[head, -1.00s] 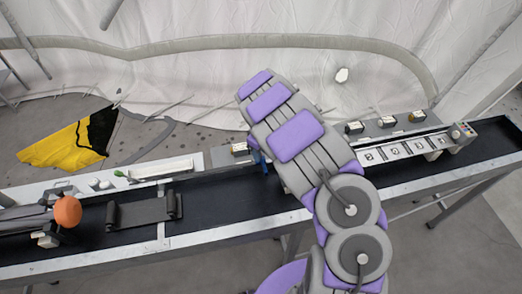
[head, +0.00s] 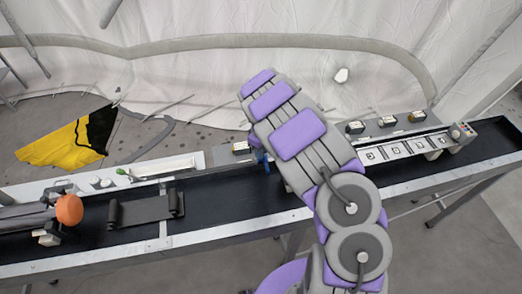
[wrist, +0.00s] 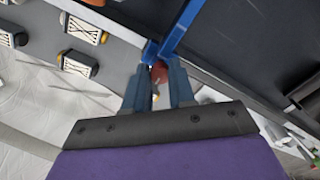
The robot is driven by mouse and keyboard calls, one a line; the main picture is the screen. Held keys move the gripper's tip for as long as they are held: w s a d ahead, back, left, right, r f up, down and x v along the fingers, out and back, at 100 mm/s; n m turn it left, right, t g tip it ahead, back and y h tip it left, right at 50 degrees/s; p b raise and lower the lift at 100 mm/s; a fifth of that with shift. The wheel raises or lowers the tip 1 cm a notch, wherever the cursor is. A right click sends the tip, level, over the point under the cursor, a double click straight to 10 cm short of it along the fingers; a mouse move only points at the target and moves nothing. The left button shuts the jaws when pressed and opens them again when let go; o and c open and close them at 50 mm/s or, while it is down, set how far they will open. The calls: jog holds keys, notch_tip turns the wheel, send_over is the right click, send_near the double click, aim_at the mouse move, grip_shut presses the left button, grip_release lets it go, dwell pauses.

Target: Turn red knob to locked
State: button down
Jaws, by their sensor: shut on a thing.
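The red knob (wrist: 159,72) shows in the wrist view as a small dark red shape between the fingertips of my gripper (wrist: 160,78). The two blue-grey fingers are closed around it, one on each side, and cover part of it. A blue bar (wrist: 182,28) stands right beyond the fingertips, very close to the knob. In the head view my arm hides the knob, and only a bit of blue (head: 260,158) shows at the arm's end by the conveyor's far edge. The knob's angle and any lock marking cannot be made out.
A long black conveyor (head: 230,222) with metal rails runs across. Small patterned boxes (head: 387,121) stand on a grey ledge at its far side. An orange ball-shaped part (head: 69,209) is at the left, and a yellow-black cloth (head: 65,142) lies behind.

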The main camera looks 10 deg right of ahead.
jog(key=shift+w+a+r, duration=0.1)
jog(key=shift+w+r, duration=0.05)
jog(key=shift+w, duration=0.1)
dwell(0.4)
jog(key=c, duration=0.9)
grip_release()
jog(key=shift+s, duration=0.1)
jog(key=shift+c, duration=0.2)
notch_tip(320, 180, up, 17)
jog(key=p, duration=0.1)
